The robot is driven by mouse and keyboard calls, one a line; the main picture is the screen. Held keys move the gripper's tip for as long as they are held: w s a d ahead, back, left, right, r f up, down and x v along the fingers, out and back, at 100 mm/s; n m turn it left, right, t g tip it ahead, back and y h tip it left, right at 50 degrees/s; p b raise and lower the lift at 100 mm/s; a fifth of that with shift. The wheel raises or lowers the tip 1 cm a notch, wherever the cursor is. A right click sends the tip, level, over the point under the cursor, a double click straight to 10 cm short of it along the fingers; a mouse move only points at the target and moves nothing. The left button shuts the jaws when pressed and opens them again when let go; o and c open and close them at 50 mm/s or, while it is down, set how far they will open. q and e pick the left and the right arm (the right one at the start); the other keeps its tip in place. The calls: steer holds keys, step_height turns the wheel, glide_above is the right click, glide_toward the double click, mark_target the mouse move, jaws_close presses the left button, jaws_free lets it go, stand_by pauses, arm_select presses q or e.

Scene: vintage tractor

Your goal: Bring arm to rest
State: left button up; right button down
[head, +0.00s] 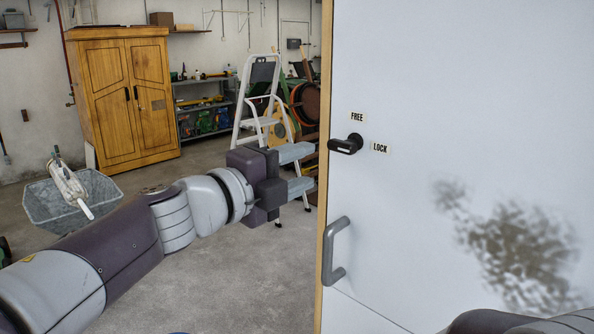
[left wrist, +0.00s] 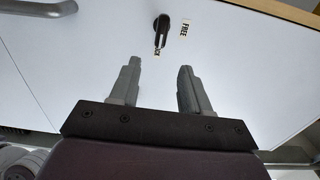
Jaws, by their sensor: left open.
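My left gripper (head: 308,168) is open and empty in the head view, its fingers pointing right toward the edge of a white door (head: 430,90). In the left wrist view its two grey fingers (left wrist: 160,68) stand apart with nothing between them. The black lock knob (head: 345,144) on the door lies just right of the fingers in the head view; it also shows beyond the fingertips in the left wrist view (left wrist: 162,27), with a visible gap. Part of my right arm (head: 530,322) shows at the bottom right; its gripper is out of view.
A grey pull handle (head: 335,250) sticks out from the door below the knob. FREE (head: 357,117) and LOCK (head: 380,147) labels flank the knob. Behind are a stepladder (head: 258,95), a wooden cabinet (head: 122,95) and a metal wheelbarrow (head: 50,205). Open concrete floor lies left of the door.

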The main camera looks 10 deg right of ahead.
arm_select(q)
steer(key=w+a+f+n+y, duration=0.1)
steer(key=a+f+n+y, duration=0.5)
steer(key=a+f+n, duration=0.45)
steer(key=w+a+f+n+y, duration=0.1)
steer(key=a+f+n+y, duration=0.6)
steer(key=f, duration=0.6)
steer(key=s+a+f+n+g, duration=0.4)
steer(key=s+f+n+g, duration=0.1)
steer(key=s+f, duration=0.4)
steer(key=s+a+f+n+g+y, duration=0.1)
steer(key=s+a+f+n+g, duration=0.3)
steer(key=s+f, duration=0.5)
steer(key=shift+s+n+g, duration=0.4)
steer(key=shift+s+n, duration=0.3)
steer(key=shift+n, duration=0.25)
steer(key=shift+f, duration=0.1)
